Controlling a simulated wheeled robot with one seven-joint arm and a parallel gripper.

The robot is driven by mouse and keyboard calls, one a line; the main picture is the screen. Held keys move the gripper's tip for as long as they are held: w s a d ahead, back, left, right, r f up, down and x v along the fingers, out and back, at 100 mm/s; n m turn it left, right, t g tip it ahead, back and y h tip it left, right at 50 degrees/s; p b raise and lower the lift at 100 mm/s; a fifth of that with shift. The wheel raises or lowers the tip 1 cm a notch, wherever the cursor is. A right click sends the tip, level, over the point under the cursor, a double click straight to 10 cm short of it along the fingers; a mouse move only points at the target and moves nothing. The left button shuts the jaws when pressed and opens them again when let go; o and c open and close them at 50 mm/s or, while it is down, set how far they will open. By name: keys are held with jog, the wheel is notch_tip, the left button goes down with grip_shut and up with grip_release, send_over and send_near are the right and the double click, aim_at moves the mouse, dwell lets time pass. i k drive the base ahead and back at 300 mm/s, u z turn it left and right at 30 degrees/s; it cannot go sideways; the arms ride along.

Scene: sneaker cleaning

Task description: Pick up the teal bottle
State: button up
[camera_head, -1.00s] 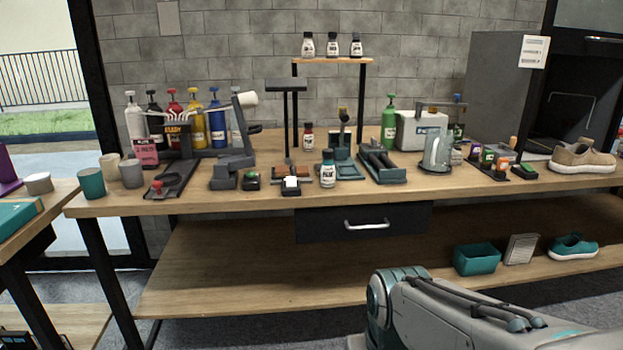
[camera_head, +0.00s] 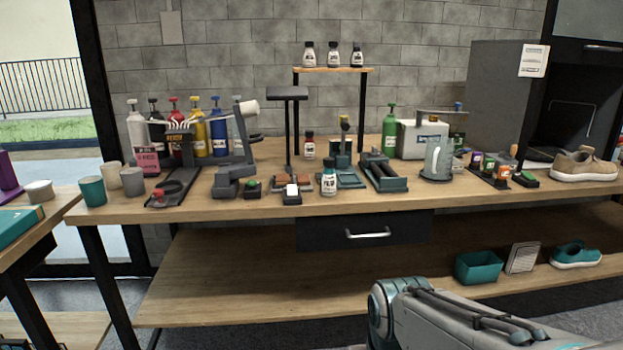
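My arm reaches in at the lower right of the head view, below the bench top and well apart from the bottle. My gripper is outside the frame.
A stamp-like device (camera_head: 291,192) stands close left of the bottle, and a dark press tool (camera_head: 382,172) lies to its right. A drawer (camera_head: 365,229) is below. Bare bench lies in front.

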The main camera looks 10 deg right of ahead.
aim_at(328, 177)
jog(key=z, duration=1.9)
jog(key=i, duration=1.05)
jog(key=u, duration=2.85)
